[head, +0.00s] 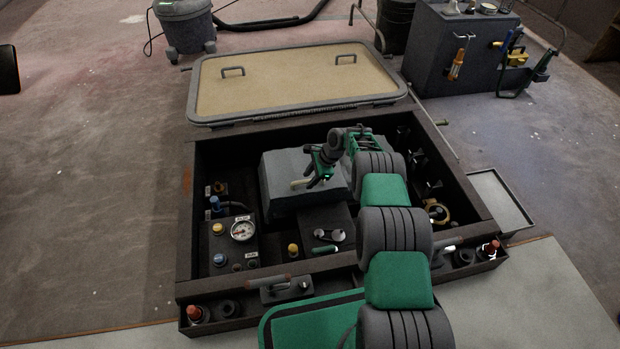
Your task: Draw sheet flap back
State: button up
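A grey sheet (283,170) lies over a block-shaped thing in the middle of the open floor bay, and its front edge hangs down the near side. I cannot make out a separate flap edge. My gripper (316,181) is over the right part of the sheet's top, reaching in from the right. A short pale rod (300,184) shows at its fingertips, close to the sheet. The fingers are small and dark, so I cannot tell whether they are shut on the rod or the sheet.
The bay's dark frame (186,240) surrounds a gauge panel (243,230), knobs and fittings. A tan hatch lid (295,85) lies behind it. A shallow tray (500,200) sits right. Red-capped bottles stand at the front corners. A tool cabinet (450,60) stands back right. Floor at left is clear.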

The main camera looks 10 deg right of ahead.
jog(key=p+v, duration=0.4)
jog(key=v, duration=0.3)
jog(key=shift+r, duration=0.35)
jog(key=shift+d, duration=0.15)
jog(key=s+a+r+n+h+p, duration=0.1)
jog(key=s+r+n+p, duration=0.2)
jog(key=r+p, duration=0.8)
jog(key=s+a+r+n+h+p, duration=0.1)
jog(key=s+r+n+p, duration=0.1)
jog(key=r, duration=1.7)
jog(key=s+a+r+n+p, duration=0.1)
jog(key=s+r+n+p, duration=0.2)
jog(key=r+p, duration=0.8)
jog(key=s+a+r+n+h+p, duration=0.1)
jog(key=s+r+n+p, duration=0.15)
jog(key=s+r, duration=0.4)
jog(key=s+r+n+p, duration=0.1)
jog(key=s+r+p, duration=0.25)
jog(key=r, duration=0.65)
jog(key=s+a+r+n+h+p, duration=0.1)
jog(key=s+r+n+p, duration=0.1)
jog(key=s+r, duration=0.55)
jog(key=s+r+n+t+p, duration=0.1)
jog(key=s+r+n+p, duration=0.3)
jog(key=s, duration=0.6)
jog(key=shift+d+r+h+p, duration=0.3)
jog(key=shift+d+r+p, duration=0.15)
jog(key=shift+r+p, duration=1)
